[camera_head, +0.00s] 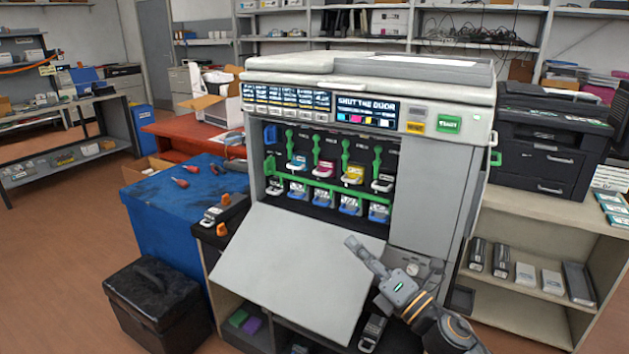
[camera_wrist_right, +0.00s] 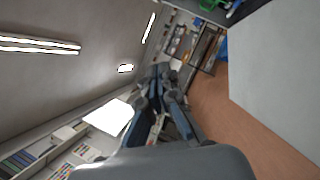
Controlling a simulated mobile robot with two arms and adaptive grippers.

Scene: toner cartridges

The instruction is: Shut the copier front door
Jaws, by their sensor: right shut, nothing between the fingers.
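The copier (camera_head: 435,190) is a grey and white machine whose display (camera_head: 366,110) reads "SHUT THE DOOR". Its front door (camera_head: 295,265) hangs open, tilted down and outward below the cartridge bay. Several toner cartridges with coloured labels and green levers sit in the bay (camera_head: 330,170). My right gripper (camera_head: 352,243) is shut and empty at the door's right edge; I cannot tell whether it touches it. In the right wrist view, the closed fingers (camera_wrist_right: 160,72) point away from the camera, with a pale flat panel, likely the door (camera_wrist_right: 280,80), at right. My left gripper is not in view.
A blue-covered table (camera_head: 165,215) with small tools stands left of the copier, and a black bin (camera_head: 158,305) is on the floor. A black printer (camera_head: 550,150) sits on a shelf unit at right. Open floor (camera_head: 60,270) lies at left.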

